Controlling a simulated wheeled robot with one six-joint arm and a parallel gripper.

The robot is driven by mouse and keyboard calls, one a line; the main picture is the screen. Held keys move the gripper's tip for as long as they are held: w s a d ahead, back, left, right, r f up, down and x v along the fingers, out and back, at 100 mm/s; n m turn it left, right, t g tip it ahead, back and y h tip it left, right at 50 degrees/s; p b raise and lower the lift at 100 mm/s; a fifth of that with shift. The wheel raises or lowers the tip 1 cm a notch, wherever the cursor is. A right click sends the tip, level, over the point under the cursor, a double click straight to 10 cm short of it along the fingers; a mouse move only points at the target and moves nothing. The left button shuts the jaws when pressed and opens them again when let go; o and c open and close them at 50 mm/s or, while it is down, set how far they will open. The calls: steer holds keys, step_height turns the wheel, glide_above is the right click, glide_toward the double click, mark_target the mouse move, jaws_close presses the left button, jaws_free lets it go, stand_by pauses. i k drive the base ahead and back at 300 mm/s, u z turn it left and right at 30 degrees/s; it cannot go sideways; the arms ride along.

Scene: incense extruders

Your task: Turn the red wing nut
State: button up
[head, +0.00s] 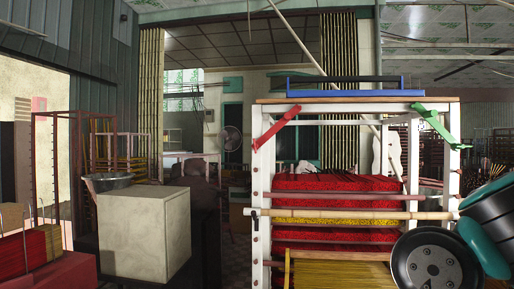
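The red wing nut (276,128) is a long, flat red piece at the upper left corner of a white frame (265,185). It is tilted, its right end higher than its left. A similar green piece (435,125) is at the frame's upper right corner, tilted the other way. My gripper is not in view. Only dark grey and teal links of my arm show at the lower right, in front of the frame's right side.
A blue bar (345,92) lies along the frame's wooden top (350,100). The frame holds stacked red incense bundles (335,184) and crosswise poles (340,214). A pale block (145,232) and a metal bowl (110,181) stand at the left.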

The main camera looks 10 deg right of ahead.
mark_target(255, 146)
steer(key=k, duration=0.25)
steer(key=u, duration=0.8)
steer(key=i, duration=0.65)
steer(key=z, duration=0.3)
